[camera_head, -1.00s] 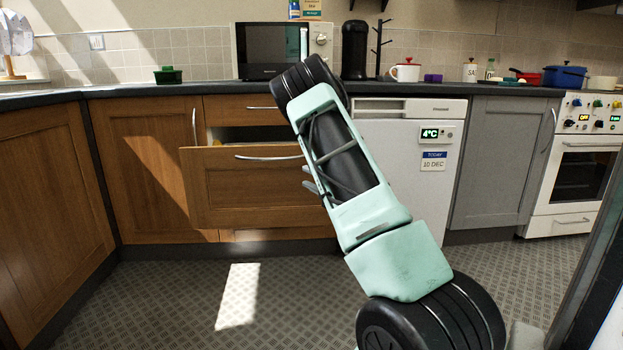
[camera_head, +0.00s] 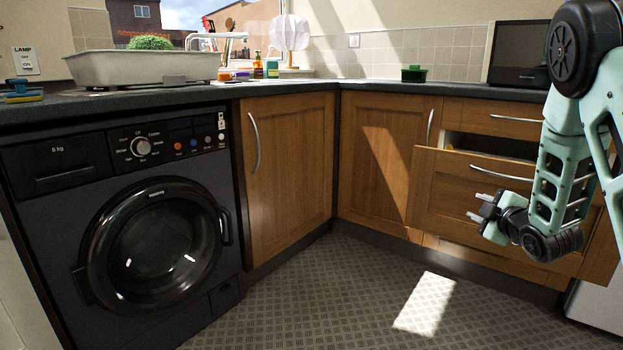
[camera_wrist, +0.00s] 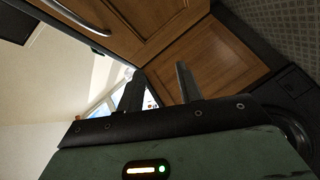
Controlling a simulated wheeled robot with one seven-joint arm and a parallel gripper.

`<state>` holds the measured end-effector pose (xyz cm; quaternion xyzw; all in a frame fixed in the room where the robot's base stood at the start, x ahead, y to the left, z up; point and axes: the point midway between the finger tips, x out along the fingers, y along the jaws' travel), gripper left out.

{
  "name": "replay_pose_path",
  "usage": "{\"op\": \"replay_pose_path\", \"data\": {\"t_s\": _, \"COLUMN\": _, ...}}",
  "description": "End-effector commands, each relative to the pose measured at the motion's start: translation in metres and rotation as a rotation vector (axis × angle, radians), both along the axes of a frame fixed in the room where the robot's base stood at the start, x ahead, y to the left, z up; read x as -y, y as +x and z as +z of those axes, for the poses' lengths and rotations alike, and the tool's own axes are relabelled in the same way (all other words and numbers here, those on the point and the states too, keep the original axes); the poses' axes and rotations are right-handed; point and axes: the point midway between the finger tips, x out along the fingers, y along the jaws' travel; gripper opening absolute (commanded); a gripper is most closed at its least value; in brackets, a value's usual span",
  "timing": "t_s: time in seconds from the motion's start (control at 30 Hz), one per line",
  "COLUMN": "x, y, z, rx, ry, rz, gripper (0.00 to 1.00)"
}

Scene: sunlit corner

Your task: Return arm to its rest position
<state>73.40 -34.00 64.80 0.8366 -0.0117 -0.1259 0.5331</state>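My gripper (camera_head: 482,207) is at the right of the head view, in front of the partly open wooden drawer (camera_head: 468,200). My arm is folded, with its forearm hanging down and the gripper pointing left. In the wrist view, the two fingers of my gripper (camera_wrist: 158,92) stand apart with nothing between them. Wooden cupboard doors (camera_wrist: 215,75) show beyond the fingers.
A black washing machine (camera_head: 150,230) stands at the left under the dark worktop (camera_head: 290,84). The patterned floor (camera_head: 330,300) in front is clear.

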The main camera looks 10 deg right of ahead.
Motion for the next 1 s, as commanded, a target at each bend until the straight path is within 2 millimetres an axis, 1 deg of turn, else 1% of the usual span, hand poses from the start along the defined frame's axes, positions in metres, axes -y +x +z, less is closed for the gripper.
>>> {"op": "replay_pose_path", "data": {"t_s": 0.03, "x": -0.035, "y": 0.007, "z": 0.002, "rx": -0.044, "ry": 0.085, "rz": 0.007, "gripper": 0.36}}
{"op": "replay_pose_path", "data": {"t_s": 0.07, "x": -0.054, "y": 0.009, "z": -0.001, "rx": -0.082, "ry": 0.137, "rz": 0.005, "gripper": 0.36}}
{"op": "replay_pose_path", "data": {"t_s": 0.1, "x": -0.081, "y": 0.010, "z": -0.004, "rx": -0.134, "ry": 0.205, "rz": 0.004, "gripper": 0.36}}
{"op": "replay_pose_path", "data": {"t_s": 0.13, "x": -0.101, "y": 0.008, "z": -0.006, "rx": -0.176, "ry": 0.254, "rz": 0.002, "gripper": 0.36}}
{"op": "replay_pose_path", "data": {"t_s": 0.17, "x": -0.122, "y": 0.005, "z": -0.008, "rx": -0.220, "ry": 0.301, "rz": 0.001, "gripper": 0.36}}
{"op": "replay_pose_path", "data": {"t_s": 0.2, "x": -0.150, "y": -0.001, "z": -0.011, "rx": -0.282, "ry": 0.358, "rz": -0.001, "gripper": 0.36}}
{"op": "replay_pose_path", "data": {"t_s": 0.27, "x": -0.192, "y": -0.016, "z": -0.014, "rx": -0.379, "ry": 0.436, "rz": -0.003, "gripper": 0.36}}
{"op": "replay_pose_path", "data": {"t_s": 0.3, "x": -0.218, "y": -0.028, "z": -0.016, "rx": -0.445, "ry": 0.480, "rz": -0.007, "gripper": 0.36}}
{"op": "replay_pose_path", "data": {"t_s": 0.37, "x": -0.255, "y": -0.051, "z": -0.018, "rx": -0.546, "ry": 0.534, "rz": -0.012, "gripper": 0.36}}
{"op": "replay_pose_path", "data": {"t_s": 0.4, "x": -0.279, "y": -0.069, "z": -0.019, "rx": -0.615, "ry": 0.564, "rz": -0.018, "gripper": 0.36}}
{"op": "replay_pose_path", "data": {"t_s": 0.47, "x": -0.311, "y": -0.099, "z": -0.020, "rx": -0.719, "ry": 0.594, "rz": -0.030, "gripper": 0.36}}
{"op": "replay_pose_path", "data": {"t_s": 0.5, "x": -0.330, "y": -0.120, "z": -0.020, "rx": -0.787, "ry": 0.608, "rz": -0.039, "gripper": 0.36}}
{"op": "replay_pose_path", "data": {"t_s": 0.57, "x": -0.353, "y": -0.154, "z": -0.020, "rx": -0.884, "ry": 0.616, "rz": -0.059, "gripper": 0.36}}
{"op": "replay_pose_path", "data": {"t_s": 0.6, "x": -0.366, "y": -0.176, "z": -0.019, "rx": -0.943, "ry": 0.616, "rz": -0.074, "gripper": 0.36}}
{"op": "replay_pose_path", "data": {"t_s": 0.67, "x": -0.380, "y": -0.208, "z": -0.018, "rx": -1.025, "ry": 0.607, "rz": -0.098, "gripper": 0.36}}
{"op": "replay_pose_path", "data": {"t_s": 0.7, "x": -0.387, "y": -0.228, "z": -0.017, "rx": -1.072, "ry": 0.596, "rz": -0.114, "gripper": 0.36}}
{"op": "replay_pose_path", "data": {"t_s": 0.77, "x": -0.395, "y": -0.256, "z": -0.015, "rx": -1.136, "ry": 0.578, "rz": -0.140, "gripper": 0.36}}
{"op": "replay_pose_path", "data": {"t_s": 0.8, "x": -0.399, "y": -0.275, "z": -0.013, "rx": -1.177, "ry": 0.560, "rz": -0.156, "gripper": 0.36}}
{"op": "replay_pose_path", "data": {"t_s": 0.87, "x": -0.402, "y": -0.302, "z": -0.011, "rx": -1.231, "ry": 0.533, "rz": -0.183, "gripper": 0.36}}
{"op": "replay_pose_path", "data": {"t_s": 0.9, "x": -0.404, "y": -0.319, "z": -0.009, "rx": -1.264, "ry": 0.511, "rz": -0.200, "gripper": 0.36}}
{"op": "replay_pose_path", "data": {"t_s": 0.97, "x": -0.404, "y": -0.345, "z": -0.006, "rx": -1.312, "ry": 0.475, "rz": -0.230, "gripper": 0.36}}
{"op": "replay_pose_path", "data": {"t_s": 1.0, "x": -0.403, "y": -0.348, "z": 0.007, "rx": -1.321, "ry": 0.474, "rz": -0.244, "gripper": 0.36}}
